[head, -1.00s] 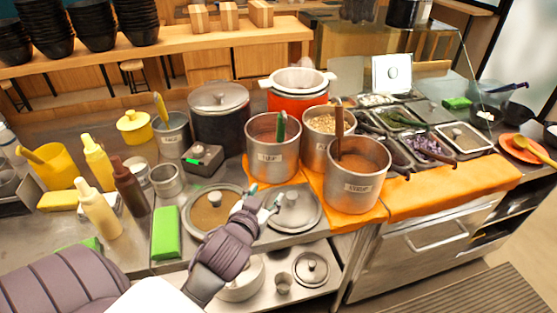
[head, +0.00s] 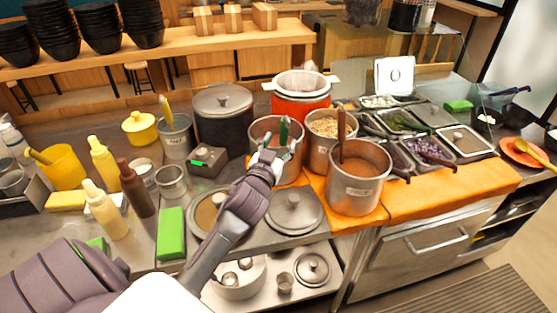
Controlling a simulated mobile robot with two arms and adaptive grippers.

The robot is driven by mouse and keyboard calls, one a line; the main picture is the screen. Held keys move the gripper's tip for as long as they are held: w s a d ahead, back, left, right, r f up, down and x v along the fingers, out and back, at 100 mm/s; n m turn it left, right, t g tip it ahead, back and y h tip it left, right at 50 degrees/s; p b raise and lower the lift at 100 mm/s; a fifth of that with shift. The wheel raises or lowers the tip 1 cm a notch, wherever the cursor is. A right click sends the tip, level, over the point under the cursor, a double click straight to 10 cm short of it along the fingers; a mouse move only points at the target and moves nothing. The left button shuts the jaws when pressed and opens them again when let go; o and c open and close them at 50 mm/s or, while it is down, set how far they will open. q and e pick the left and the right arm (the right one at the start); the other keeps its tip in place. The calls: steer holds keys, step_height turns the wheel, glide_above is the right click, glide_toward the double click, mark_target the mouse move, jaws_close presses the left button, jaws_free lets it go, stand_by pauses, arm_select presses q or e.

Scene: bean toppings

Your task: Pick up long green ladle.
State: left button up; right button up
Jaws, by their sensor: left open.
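The long green ladle (head: 284,128) stands in a metal pot (head: 262,127), its green handle rising above the rim. The ladle's lower part is hidden in the pot. My left gripper (head: 280,145) is open in front of that pot, its fingertips at rim height, close to the handle and to either side of it in the picture. I cannot tell whether they touch it. My right gripper is not in view.
A pot of brown contents (head: 361,187) with a brown-handled ladle and a pot of beans (head: 322,127) stand to the right. Sauce bottles (head: 105,208) and a green box (head: 171,232) are at left.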

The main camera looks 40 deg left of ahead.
mark_target(282, 138)
arm_select(q)
steer(key=p+x, duration=0.1)
steer(key=x, duration=0.3)
steer(key=shift+w+a+f, duration=0.15)
steer(key=shift+w, duration=0.1)
steer(key=shift+s, duration=0.1)
steer(key=shift+c, duration=0.2)
jaws_close()
